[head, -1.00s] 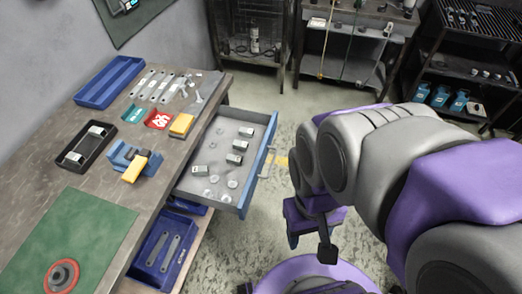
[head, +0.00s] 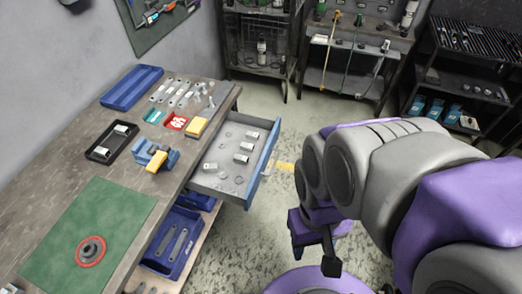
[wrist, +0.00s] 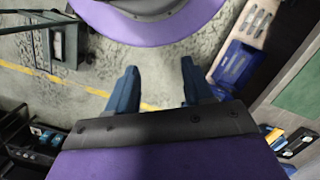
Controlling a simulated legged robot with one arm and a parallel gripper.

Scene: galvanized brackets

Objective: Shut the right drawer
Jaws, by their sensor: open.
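The right drawer (head: 211,182) is pulled out from the workbench's right side. It has a blue front (head: 264,162) with a handle on its outer face, and several small metal pieces lie inside on its light grey bottom. My gripper (head: 318,258) hangs to the right of and below the drawer front in the head view, clear of it. In the wrist view my gripper (wrist: 160,85) has its two dark fingers spread apart, with only floor between them. The drawer cannot be made out clearly in the wrist view.
The workbench (head: 62,155) carries a blue tray (head: 131,86), a black tray (head: 111,143), a blue vise (head: 155,155) and a green mat (head: 85,235). A blue bin (head: 172,243) sits on the shelf below. The floor right of the drawer is clear. Racks stand behind.

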